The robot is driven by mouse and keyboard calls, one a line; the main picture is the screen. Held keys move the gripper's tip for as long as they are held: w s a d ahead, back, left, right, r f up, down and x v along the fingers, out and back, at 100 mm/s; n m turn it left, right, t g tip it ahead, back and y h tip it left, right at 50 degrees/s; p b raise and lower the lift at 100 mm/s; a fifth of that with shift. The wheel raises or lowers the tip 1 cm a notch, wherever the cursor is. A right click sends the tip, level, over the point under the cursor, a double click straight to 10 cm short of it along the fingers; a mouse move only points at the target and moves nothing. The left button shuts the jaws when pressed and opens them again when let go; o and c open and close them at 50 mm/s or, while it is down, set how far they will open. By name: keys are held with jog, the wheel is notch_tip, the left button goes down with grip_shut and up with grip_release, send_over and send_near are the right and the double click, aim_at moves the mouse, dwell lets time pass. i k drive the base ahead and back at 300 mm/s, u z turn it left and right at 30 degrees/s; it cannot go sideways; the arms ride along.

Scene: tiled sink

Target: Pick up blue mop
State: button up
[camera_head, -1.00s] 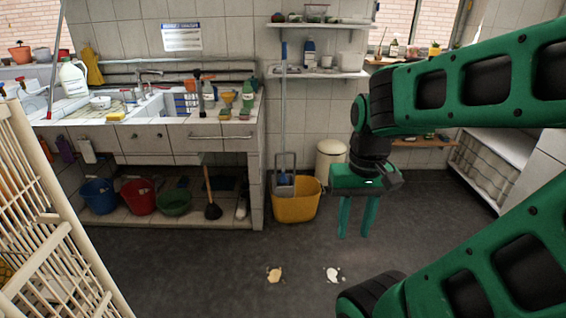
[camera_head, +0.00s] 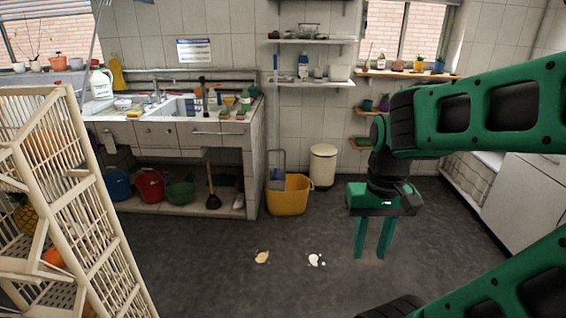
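The mop, with a long thin bluish handle (camera_head: 275,105), stands upright in the yellow bucket (camera_head: 288,203) beside the right end of the sink counter. Its lower end is partly hidden by the bucket and the grey wringer (camera_head: 277,165). My gripper (camera_head: 370,248) hangs fingers down over the floor, to the right of the bucket and apart from it. Its two green fingers are spread with nothing between them.
A cream slatted rack (camera_head: 60,190) stands close on the left. A cream bin (camera_head: 323,166) is behind the bucket, below wall shelves (camera_head: 310,83).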

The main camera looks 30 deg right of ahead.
aim_at(275, 177)
jog(key=z, duration=0.95)
jog(key=i, duration=1.2)
jog(key=z, duration=0.35)
jog(key=i, duration=1.15)
jog(key=u, duration=1)
jog(key=i, duration=0.95)
jog(key=u, duration=0.3)
